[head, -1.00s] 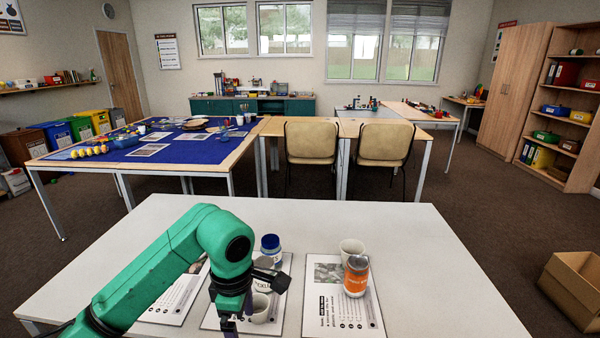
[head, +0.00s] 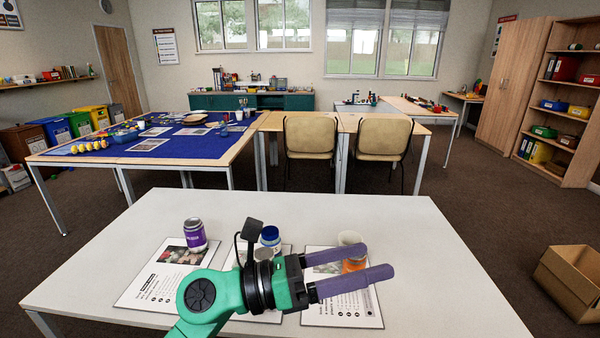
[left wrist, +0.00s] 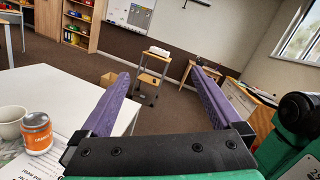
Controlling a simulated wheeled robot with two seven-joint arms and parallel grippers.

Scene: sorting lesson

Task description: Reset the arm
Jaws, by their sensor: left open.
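My left gripper (head: 378,268) reaches in over the front of the white table (head: 440,260). Its two purple fingers are spread, point right and hold nothing. The fingers also show in the left wrist view (left wrist: 160,90), level above the table's edge. Behind the fingers in the head view, an orange can (head: 354,265) and a white cup (head: 349,238) are partly hidden; both are clear in the left wrist view. A blue-lidded jar (head: 270,237) stands behind the gripper's body, partly hidden. A purple can (head: 195,235) stands on the left printed sheet (head: 150,285). My right gripper is not visible.
Printed sheets lie under the items; the right one (head: 345,312) is partly covered by my gripper. The table's right side is bare. A cardboard box (head: 572,280) sits on the floor at right. Two chairs (head: 310,140) and a blue-topped table (head: 180,150) stand beyond.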

